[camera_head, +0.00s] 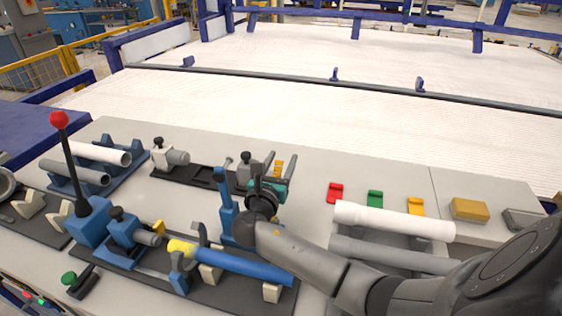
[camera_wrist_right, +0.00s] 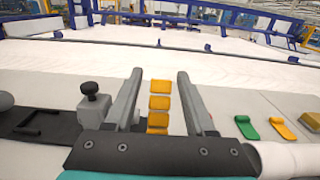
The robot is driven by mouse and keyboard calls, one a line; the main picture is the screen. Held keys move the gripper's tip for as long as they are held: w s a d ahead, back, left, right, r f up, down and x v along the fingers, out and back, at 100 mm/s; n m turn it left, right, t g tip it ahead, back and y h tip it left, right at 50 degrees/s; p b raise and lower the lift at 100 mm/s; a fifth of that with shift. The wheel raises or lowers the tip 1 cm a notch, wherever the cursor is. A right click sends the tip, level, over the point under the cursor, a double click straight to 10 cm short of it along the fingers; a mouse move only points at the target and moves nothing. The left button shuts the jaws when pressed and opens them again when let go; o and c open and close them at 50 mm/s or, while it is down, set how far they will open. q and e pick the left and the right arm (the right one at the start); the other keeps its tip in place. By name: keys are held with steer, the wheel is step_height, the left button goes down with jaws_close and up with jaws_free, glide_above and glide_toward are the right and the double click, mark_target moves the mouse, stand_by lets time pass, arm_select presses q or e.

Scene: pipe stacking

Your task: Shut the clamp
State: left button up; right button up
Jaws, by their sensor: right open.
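A blue pipe (camera_head: 247,264) with a yellow end (camera_head: 181,247) lies in cradles on a dark base plate. A blue upright clamp part (camera_head: 227,201) with a raised lever stands just behind the pipe; the frames do not show clearly how its jaw sits. My right gripper (camera_head: 279,169) is beyond and slightly right of this clamp, above the table. In the right wrist view its fingers (camera_wrist_right: 157,100) are apart, with nothing between them but several yellow blocks (camera_wrist_right: 158,103) farther off. My right arm hides part of the area around the clamp. My left gripper is not in view.
A knobbed block (camera_wrist_right: 94,106) is left of the fingers. A white pipe (camera_head: 394,219) lies right, near red, green and yellow pieces (camera_head: 375,198).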

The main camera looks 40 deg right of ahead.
jaws_close()
stand_by(0.3)
stand_by(1.1)
